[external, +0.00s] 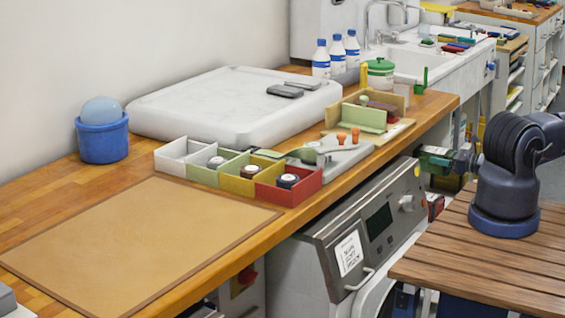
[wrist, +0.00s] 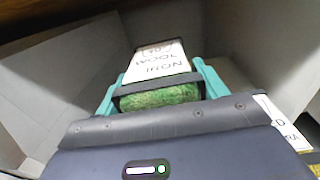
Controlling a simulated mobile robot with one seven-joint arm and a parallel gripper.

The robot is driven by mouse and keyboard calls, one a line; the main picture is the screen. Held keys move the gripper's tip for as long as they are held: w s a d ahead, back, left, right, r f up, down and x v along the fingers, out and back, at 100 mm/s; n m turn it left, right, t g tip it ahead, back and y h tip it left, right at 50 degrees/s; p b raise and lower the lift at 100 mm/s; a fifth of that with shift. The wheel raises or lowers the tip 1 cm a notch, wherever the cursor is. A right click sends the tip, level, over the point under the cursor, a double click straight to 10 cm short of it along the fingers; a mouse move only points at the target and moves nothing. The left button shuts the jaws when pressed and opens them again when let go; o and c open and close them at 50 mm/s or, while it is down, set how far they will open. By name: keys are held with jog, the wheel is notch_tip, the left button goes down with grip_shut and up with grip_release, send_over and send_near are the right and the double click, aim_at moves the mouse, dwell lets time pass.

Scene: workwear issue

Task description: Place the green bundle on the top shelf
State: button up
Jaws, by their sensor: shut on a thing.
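In the wrist view the green bundle (wrist: 160,97) is a fuzzy green roll with a dark band and a white handwritten label that seems to read "wool iron". My gripper (wrist: 158,72) has teal fingers on both sides of it and is shut on it. Grey walls and a brown upper edge surround it, like a shelf compartment (wrist: 55,105); I cannot tell which shelf level this is. In the external view a dark and green end of my arm (external: 440,160) appears beside the counter's right end, small and partly hidden.
A white card (wrist: 280,115) with partly hidden letters is at the lower right of the wrist view. The wooden counter (external: 330,205) carries coloured bins (external: 235,178), a white slab (external: 235,105) and bottles (external: 337,55). A washer-like machine (external: 370,225) stands below it. A slatted table (external: 480,255) is at right.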

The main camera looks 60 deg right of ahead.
jog(key=shift+w+a+f, duration=0.25)
jog(key=shift+a+f, duration=0.05)
jog(key=shift+f, duration=0.15)
notch_tip(320, 180, down, 10)
jog(key=shift+r, duration=0.1)
dwell(0.3)
jog(key=o, duration=1.2)
jog(key=shift+c, duration=0.2)
jog(key=s, duration=1.2)
jog(key=shift+d, duration=0.3)
